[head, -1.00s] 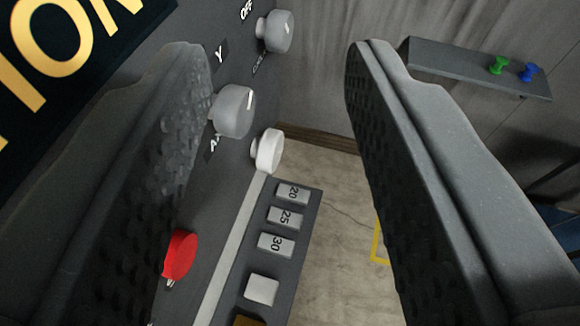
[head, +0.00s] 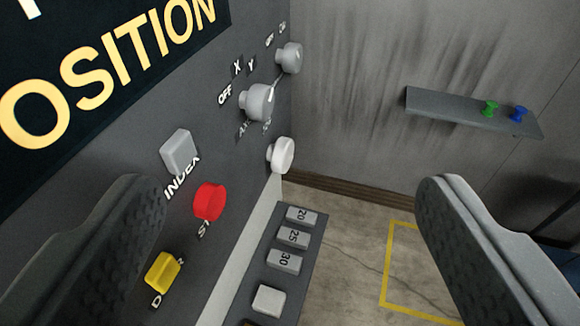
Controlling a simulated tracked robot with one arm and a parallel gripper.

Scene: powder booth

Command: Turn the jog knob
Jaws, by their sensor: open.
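My gripper (head: 292,190) is open and empty, its two dark fingers wide apart at the lower left and lower right. Beyond them is a dark control panel with three round knobs. A grey knob (head: 257,102) with a pale pointer line sits by labels reading OFF, X and Y. A second grey knob (head: 289,57) is above and right of it. A plain white knob (head: 281,155) is below them, near the panel's right edge. No label reading jog is legible, so I cannot tell which one is the jog knob. No finger touches a knob.
The panel also bears a grey button (head: 179,152), a red button (head: 209,202), a yellow button (head: 163,272) and a POSITION sign (head: 110,70). A key strip (head: 313,240) juts out below. A wall shelf (head: 450,108) holds green and blue pegs. Floor shows at lower right.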

